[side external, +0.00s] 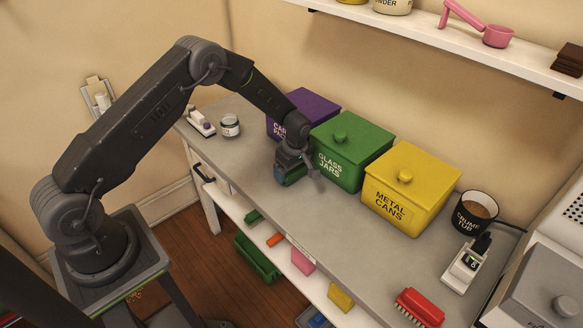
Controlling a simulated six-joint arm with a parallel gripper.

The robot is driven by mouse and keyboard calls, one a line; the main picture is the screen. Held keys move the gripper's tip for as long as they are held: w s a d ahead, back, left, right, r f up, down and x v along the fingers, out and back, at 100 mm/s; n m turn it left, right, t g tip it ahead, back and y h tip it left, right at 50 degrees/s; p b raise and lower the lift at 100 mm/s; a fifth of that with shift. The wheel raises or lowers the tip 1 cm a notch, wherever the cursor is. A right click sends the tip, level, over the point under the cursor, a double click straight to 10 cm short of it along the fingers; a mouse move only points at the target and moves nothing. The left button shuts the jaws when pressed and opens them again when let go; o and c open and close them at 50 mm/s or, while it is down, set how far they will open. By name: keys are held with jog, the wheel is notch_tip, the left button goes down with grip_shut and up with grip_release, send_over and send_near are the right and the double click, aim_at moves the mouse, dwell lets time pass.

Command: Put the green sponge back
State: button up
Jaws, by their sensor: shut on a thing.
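My gripper (293,168) is over the grey counter, in front of the purple and green bins, pointing down. On the lower shelf (228,204) under the counter lie a small green piece (253,216), an orange piece (275,240), a pink piece (303,261) and a yellow piece (340,298).
Lidded purple (312,103), green (345,165) and yellow (412,190) bins line the back of the counter (335,225). A black tub (473,212), a power strip (464,267) and a red brush (419,307) are at right. A green crate (257,258) stands below the shelf.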

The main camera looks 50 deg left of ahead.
jog(key=shift+f, duration=0.4)
jog(key=o, duration=0.8)
jog(key=shift+o, duration=0.2)
jog(key=shift+r, duration=0.1)
jog(key=shift+d+r, duration=0.2)
jog(key=shift+r, duration=1.1)
jog(key=shift+d+r, duration=0.2)
jog(key=shift+r, duration=1.05)
jog(key=shift+d+r, duration=0.2)
jog(key=shift+r, duration=1.1)
